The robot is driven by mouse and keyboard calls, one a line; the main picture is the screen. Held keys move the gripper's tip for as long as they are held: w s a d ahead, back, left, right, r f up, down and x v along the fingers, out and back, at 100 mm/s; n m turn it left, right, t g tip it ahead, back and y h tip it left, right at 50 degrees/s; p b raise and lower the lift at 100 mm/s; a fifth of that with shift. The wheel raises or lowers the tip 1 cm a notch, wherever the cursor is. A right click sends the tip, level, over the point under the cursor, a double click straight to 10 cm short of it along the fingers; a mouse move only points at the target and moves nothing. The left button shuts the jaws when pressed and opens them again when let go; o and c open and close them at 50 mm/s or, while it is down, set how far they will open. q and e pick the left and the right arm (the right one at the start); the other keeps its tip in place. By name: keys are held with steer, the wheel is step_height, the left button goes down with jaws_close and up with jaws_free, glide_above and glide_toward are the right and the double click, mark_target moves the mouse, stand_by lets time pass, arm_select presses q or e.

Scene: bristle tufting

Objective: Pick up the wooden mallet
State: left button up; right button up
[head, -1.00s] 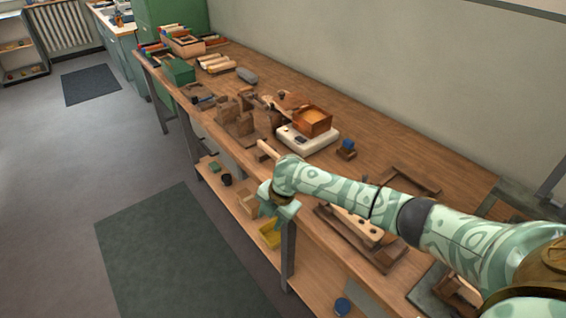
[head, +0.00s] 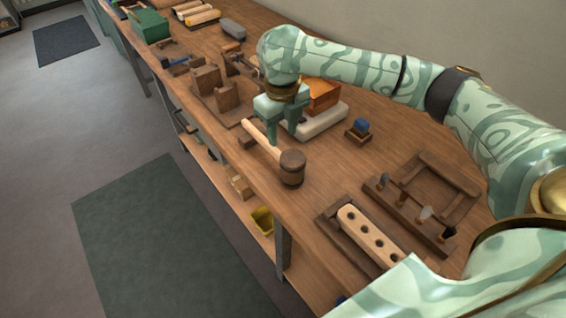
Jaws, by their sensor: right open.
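The wooden mallet (head: 292,168) lies near the front edge of the workbench. Its dark barrel-shaped head is toward the viewer and its pale handle (head: 263,138) runs back to the upper left. My right gripper (head: 282,134) points down over the bench beside the handle, its fingers apart and empty. One finger overlaps the handle's right side in the picture; I cannot tell whether they touch. My left gripper is not in view.
A white scale-like base with an orange-brown box (head: 322,95) stands behind my gripper. A small block with a blue top (head: 358,128), a tool rack (head: 415,208) and a drilled pale block (head: 368,236) lie to the right. Wooden fixtures (head: 212,92) stand to the left.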

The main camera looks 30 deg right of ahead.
mark_target(281, 157)
step_height(281, 157, down, 4)
steer(key=shift+w+d+b, duration=0.1)
steer(key=shift+w+b, duration=0.05)
steer(key=shift+b, duration=0.45)
steer(key=shift+f, duration=0.2)
steer(key=shift+f+b, duration=0.45)
steer(key=shift+f, duration=0.05)
steer(key=f+b, duration=0.2)
steer(key=f, duration=0.1)
steer(key=f+b, duration=0.1)
steer(key=shift+w+a+f, duration=0.1)
steer(key=shift+a+f, duration=0.15)
steer(key=shift+a, duration=0.05)
steer(key=shift+r, duration=0.2)
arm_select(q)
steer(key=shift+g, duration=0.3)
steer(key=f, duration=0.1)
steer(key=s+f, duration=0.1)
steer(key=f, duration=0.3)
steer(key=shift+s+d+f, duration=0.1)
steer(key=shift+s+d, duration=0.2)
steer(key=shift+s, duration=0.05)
arm_select(e)
jaws_close()
